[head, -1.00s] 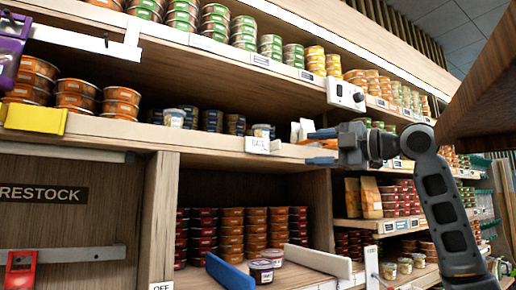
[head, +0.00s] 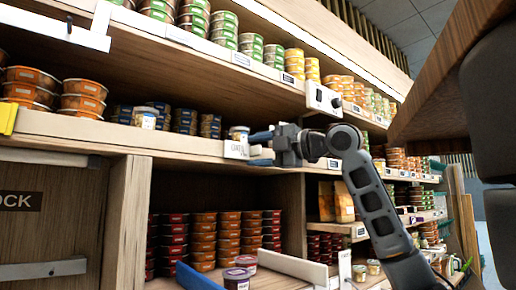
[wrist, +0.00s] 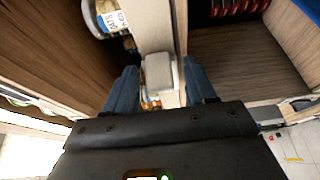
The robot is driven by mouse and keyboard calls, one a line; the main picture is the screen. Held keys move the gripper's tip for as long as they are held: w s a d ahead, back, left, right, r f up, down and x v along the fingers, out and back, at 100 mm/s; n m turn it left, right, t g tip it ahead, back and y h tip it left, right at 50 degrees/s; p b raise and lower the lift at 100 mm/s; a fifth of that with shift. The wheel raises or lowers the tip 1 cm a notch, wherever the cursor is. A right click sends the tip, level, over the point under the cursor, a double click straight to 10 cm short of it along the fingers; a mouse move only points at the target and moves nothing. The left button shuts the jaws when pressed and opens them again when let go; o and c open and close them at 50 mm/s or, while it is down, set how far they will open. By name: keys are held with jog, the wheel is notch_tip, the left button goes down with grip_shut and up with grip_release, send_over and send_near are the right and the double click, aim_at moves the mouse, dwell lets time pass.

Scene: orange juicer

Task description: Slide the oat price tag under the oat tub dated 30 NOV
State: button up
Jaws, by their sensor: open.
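The white oat price tag (head: 237,150) stands at the front edge of the middle shelf in the head view. An oat tub (head: 239,133) with a white and blue label stands just behind it. A second similar tub (head: 145,117) stands farther left. The dates are too small to read. My gripper (head: 257,150) is open, its blue fingers just right of the tag. In the wrist view, my gripper (wrist: 160,85) has its fingers on either side of a pale block-like piece at the shelf edge; contact cannot be told. An oat tub (wrist: 108,18) shows above the left finger.
Dark tubs (head: 185,120) stand farther back on the middle shelf. A white box with a knob (head: 323,99) sits on the upper shelf edge. Below, a blue divider (head: 197,277) and a white divider (head: 292,267) flank a purple-lidded tub (head: 236,278).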

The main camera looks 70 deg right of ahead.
grip_shut()
dwell(0.6)
